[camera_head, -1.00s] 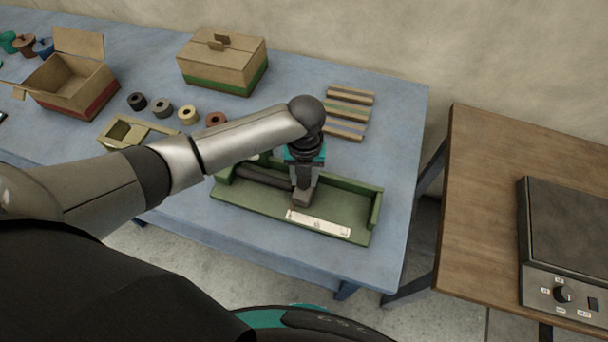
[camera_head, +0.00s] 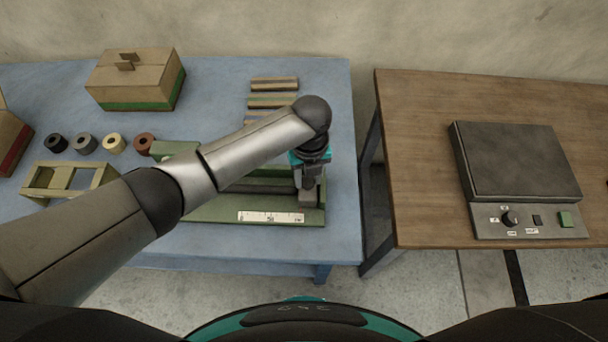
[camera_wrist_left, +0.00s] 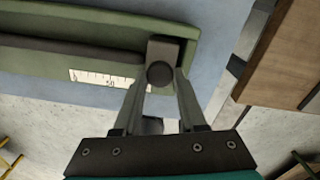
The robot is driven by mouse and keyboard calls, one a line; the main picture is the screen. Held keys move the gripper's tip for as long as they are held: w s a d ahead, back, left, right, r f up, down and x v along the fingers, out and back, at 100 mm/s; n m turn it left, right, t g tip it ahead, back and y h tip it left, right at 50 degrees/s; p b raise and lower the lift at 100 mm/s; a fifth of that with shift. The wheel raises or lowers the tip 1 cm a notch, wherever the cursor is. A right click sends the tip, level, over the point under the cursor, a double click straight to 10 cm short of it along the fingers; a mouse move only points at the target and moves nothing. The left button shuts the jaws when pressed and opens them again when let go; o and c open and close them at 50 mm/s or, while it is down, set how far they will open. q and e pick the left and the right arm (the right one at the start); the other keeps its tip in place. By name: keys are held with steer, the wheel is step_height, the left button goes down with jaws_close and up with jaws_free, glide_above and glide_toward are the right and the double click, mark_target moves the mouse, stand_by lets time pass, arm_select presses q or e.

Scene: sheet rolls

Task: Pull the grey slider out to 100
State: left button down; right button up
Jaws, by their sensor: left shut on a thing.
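The grey slider (camera_head: 307,197) is a small block on a dark bar (camera_head: 255,186) in a long green tray (camera_head: 210,212). A white scale strip (camera_head: 271,217) runs along the tray's front edge. The slider stands at the right end of the strip, close to its last mark; the exact reading is too small to tell. My left gripper (camera_head: 308,185) reaches down from above and is shut on the slider. In the left wrist view, the slider (camera_wrist_left: 165,48) and its round knob (camera_wrist_left: 160,73) are between the fingers, which hide part of the scale (camera_wrist_left: 95,77).
Several rolls (camera_head: 114,143), a wooden holder (camera_head: 73,188) and a closed box (camera_head: 135,80) are on the blue table left. Striped strips (camera_head: 273,101) lie behind the tray. A wooden table (camera_head: 420,150) with a dark device (camera_head: 515,160) stands right, across a gap.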

mark_target(310, 182)
arm_select(q)
steer(key=c, duration=0.7)
jaws_free()
steer(key=shift+d, duration=0.45)
steer(key=shift+o, duration=1.2)
steer(key=shift+a, duration=0.15)
arm_select(e)
steer(key=shift+d, duration=0.35)
arm_select(q)
steer(key=shift+r, duration=0.15)
step_height(310, 182, up, 15)
steer(key=p, duration=0.1)
steer(key=shift+p, duration=0.4)
arm_select(e)
steer(key=shift+r, duration=0.9)
